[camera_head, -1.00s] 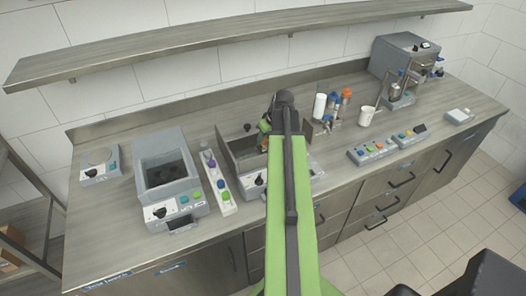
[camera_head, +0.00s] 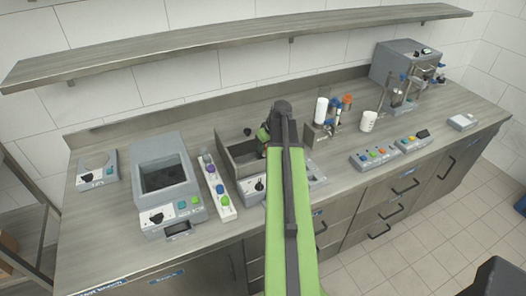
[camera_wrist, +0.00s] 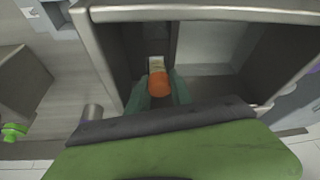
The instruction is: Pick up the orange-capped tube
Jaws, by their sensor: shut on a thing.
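The orange-capped tube (camera_wrist: 159,84) shows in the wrist view with its orange cap towards the camera and a pale part beyond it. My gripper (camera_wrist: 160,88) has its two dark green fingers on either side of the cap, shut on it. The tube is over or inside an open grey box with a divider (camera_wrist: 210,15); I cannot tell whether it touches the bottom. In the head view my gripper (camera_head: 264,135) is at that box (camera_head: 229,160), mostly hidden behind my arm, and the tube is hidden.
Left of the box stand a button strip (camera_head: 216,185) and a grey machine (camera_head: 163,178). To the right are a rack of bottles (camera_head: 322,128), a white cup (camera_head: 368,120) and button panels (camera_head: 375,155). A shelf (camera_head: 240,35) hangs above the bench.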

